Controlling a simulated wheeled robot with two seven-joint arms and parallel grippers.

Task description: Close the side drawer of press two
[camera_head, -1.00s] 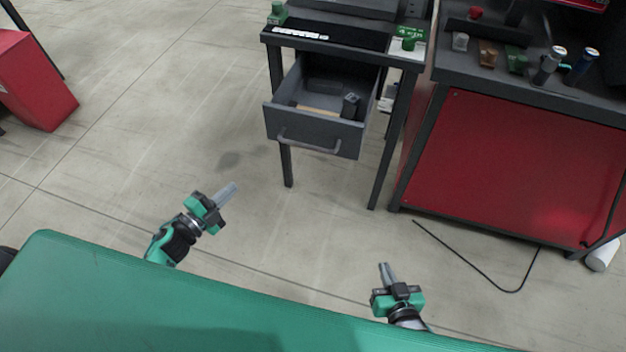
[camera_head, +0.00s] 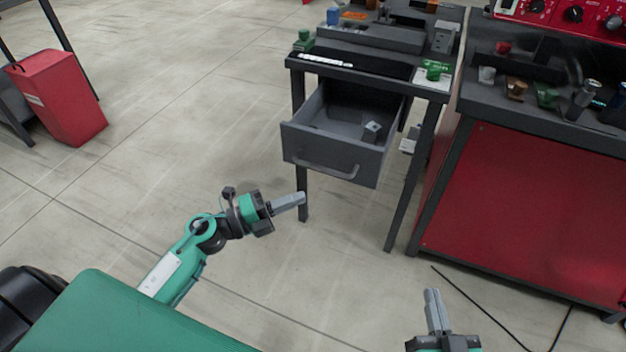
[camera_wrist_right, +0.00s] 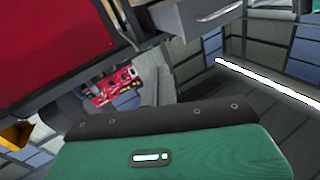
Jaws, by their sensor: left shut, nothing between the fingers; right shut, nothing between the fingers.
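The grey side drawer (camera_head: 331,153) hangs open under the small dark table (camera_head: 350,62), with a bar handle (camera_head: 326,168) on its front. A small grey block (camera_head: 372,131) lies inside it. My left gripper (camera_head: 302,199) is shut and empty, below and in front of the drawer, apart from it in the picture. My right gripper (camera_head: 432,292) is shut and empty at the bottom right, pointing up toward the table. In the right wrist view, a drawer front with a handle (camera_wrist_right: 218,13) shows at the top.
A red-panelled cabinet (camera_head: 520,205) stands to the right, with several small parts on top. A black cable (camera_head: 482,303) lies on the floor before it. A red bin (camera_head: 58,97) stands at the far left. The floor between is clear.

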